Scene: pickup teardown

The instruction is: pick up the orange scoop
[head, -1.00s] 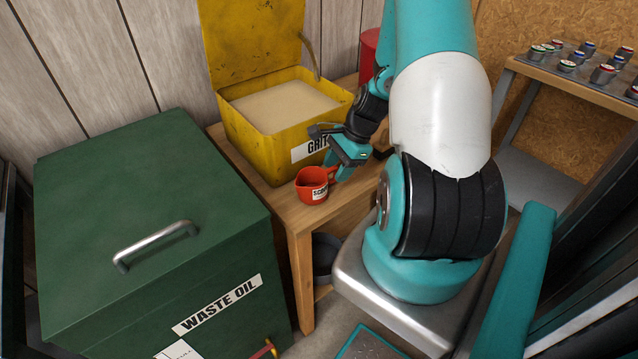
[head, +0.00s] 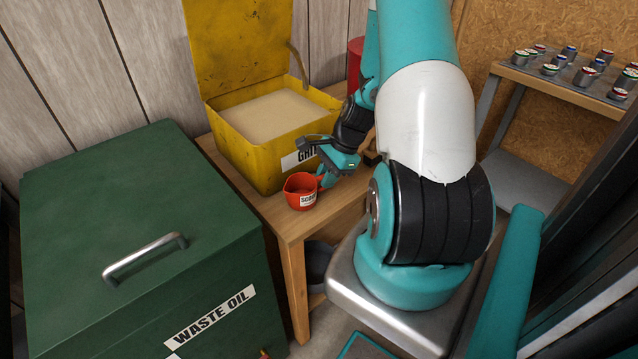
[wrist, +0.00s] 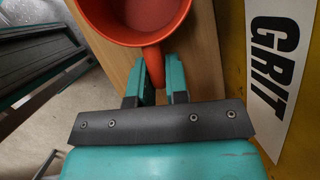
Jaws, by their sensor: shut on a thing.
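The orange scoop (head: 301,191) is a small red-orange cup with a label reading partly "SCOOP". In the head view it is at the front of the wooden bench (head: 285,222), in front of the yellow grit box. My gripper (head: 325,177) is at the scoop's right side. In the wrist view the scoop (wrist: 135,20) is at the top, its open mouth showing, and its handle lies between the two teal fingers of my gripper (wrist: 155,82). The gripper is shut on the handle. Whether the scoop touches the bench is hard to tell.
The open yellow box (head: 233,160) labelled "GRIT" holds sand-coloured grit behind the scoop. A green "WASTE OIL" chest (head: 90,210) stands left of the bench. A red container (head: 355,62) is at the back. A shelf with several small jars (head: 560,85) is at the right.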

